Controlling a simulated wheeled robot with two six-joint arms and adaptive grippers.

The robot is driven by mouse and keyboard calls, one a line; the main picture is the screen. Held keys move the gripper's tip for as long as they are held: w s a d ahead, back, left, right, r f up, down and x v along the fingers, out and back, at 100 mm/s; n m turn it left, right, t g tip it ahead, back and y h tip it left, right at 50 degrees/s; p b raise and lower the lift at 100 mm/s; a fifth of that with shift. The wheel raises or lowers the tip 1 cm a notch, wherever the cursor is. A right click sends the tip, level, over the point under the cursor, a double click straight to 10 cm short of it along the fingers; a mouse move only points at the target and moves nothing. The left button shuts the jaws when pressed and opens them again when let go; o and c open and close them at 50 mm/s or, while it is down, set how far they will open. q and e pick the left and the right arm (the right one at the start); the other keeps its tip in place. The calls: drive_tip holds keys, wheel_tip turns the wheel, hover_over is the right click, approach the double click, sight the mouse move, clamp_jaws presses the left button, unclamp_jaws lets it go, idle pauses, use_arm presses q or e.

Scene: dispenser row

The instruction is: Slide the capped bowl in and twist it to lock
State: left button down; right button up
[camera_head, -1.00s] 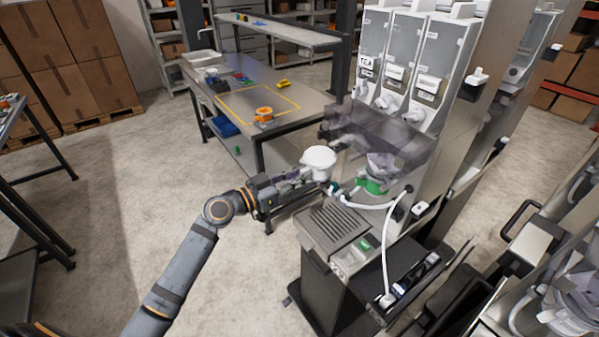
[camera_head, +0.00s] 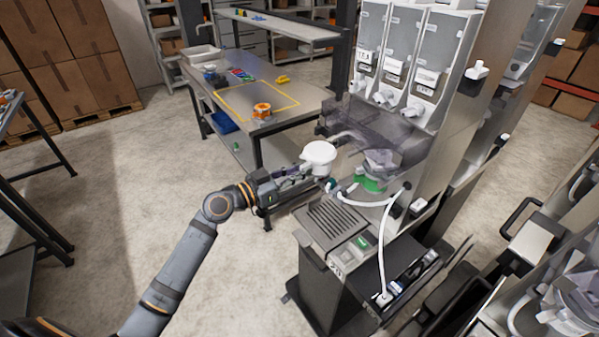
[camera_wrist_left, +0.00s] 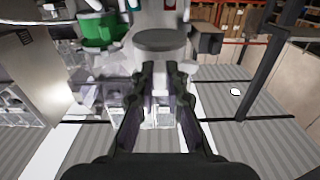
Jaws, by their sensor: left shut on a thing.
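The white capped bowl (camera_head: 319,153) is held in the air at the front left of the dispenser machine (camera_head: 430,130). My left gripper (camera_head: 308,171) is shut on its lower side. In the left wrist view the fingertips (camera_wrist_left: 160,72) meet just below a grey round face (camera_wrist_left: 160,40), which seems to be part of the bowl. The machine's green-based seat (camera_head: 370,183) is to the right of the bowl, with a clear gap between. The same green part shows at the upper left in the left wrist view (camera_wrist_left: 97,30). My right gripper is out of view.
A smoky clear hood (camera_head: 375,130) stands behind and above the seat. A white hose (camera_head: 383,250) loops down in front of it. A grated drip tray (camera_head: 335,222) lies below the bowl. A table (camera_head: 235,100) with an orange-topped item (camera_head: 262,112) stands behind.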

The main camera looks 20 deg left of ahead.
sight(313, 164)
use_arm(q)
drive_tip(key=shift+w, duration=0.1)
drive_tip(key=shift+b+x, duration=0.6)
drive_tip(key=shift+x, duration=0.75)
drive_tip(key=shift+w+d, duration=0.4)
drive_tip(key=shift+w, duration=0.05)
drive_tip(key=shift+w, duration=0.1)
drive_tip(key=shift+b+x, duration=0.5)
drive_tip(key=shift+x, duration=0.3)
drive_tip(key=shift+w+d, duration=0.45)
drive_tip(key=shift+b+x, duration=0.65)
drive_tip(key=shift+x, duration=0.8)
